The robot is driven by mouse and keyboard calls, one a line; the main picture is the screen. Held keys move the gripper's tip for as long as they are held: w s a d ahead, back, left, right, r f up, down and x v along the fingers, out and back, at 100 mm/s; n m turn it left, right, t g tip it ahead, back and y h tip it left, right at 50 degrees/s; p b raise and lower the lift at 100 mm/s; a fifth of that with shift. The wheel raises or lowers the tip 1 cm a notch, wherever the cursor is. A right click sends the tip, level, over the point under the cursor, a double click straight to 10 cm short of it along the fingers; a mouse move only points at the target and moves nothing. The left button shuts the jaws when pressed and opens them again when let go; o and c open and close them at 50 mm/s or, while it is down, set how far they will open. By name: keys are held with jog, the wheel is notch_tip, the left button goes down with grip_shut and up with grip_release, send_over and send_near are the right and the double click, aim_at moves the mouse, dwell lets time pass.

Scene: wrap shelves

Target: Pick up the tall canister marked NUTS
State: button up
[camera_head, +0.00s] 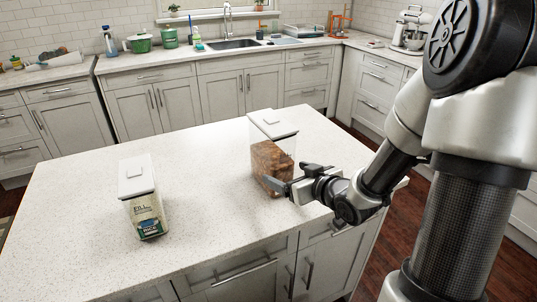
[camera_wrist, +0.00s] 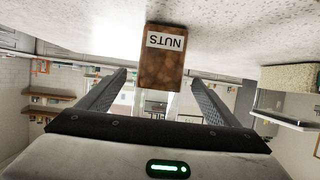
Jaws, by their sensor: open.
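The tall canister marked NUTS (camera_head: 268,160) stands upright on the island counter, clear-walled with a white lid and brown contents. In the wrist view the NUTS canister (camera_wrist: 162,70) appears upside down, its white label readable, centred between the two fingers. My gripper (camera_head: 286,180) is open at the canister's near right side in the head view, low beside the brown contents. In the wrist view my gripper (camera_wrist: 157,76) has its fingers apart, with nothing held. Whether the fingertips are beside the canister or still short of it, I cannot tell.
A second white-lidded canister (camera_head: 146,212) with a printed label stands at the left of the island counter (camera_head: 205,215). Bare counter lies between the two canisters. Cabinets, a sink (camera_head: 236,44) and green pots (camera_head: 141,42) line the back wall.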

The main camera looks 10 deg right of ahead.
jog(key=b+x, duration=0.1)
jog(key=x, duration=0.8)
jog(key=shift+w, duration=0.1)
jog(key=shift+c, duration=0.4)
jog(key=c, duration=1.8)
jog(key=shift+r, duration=0.15)
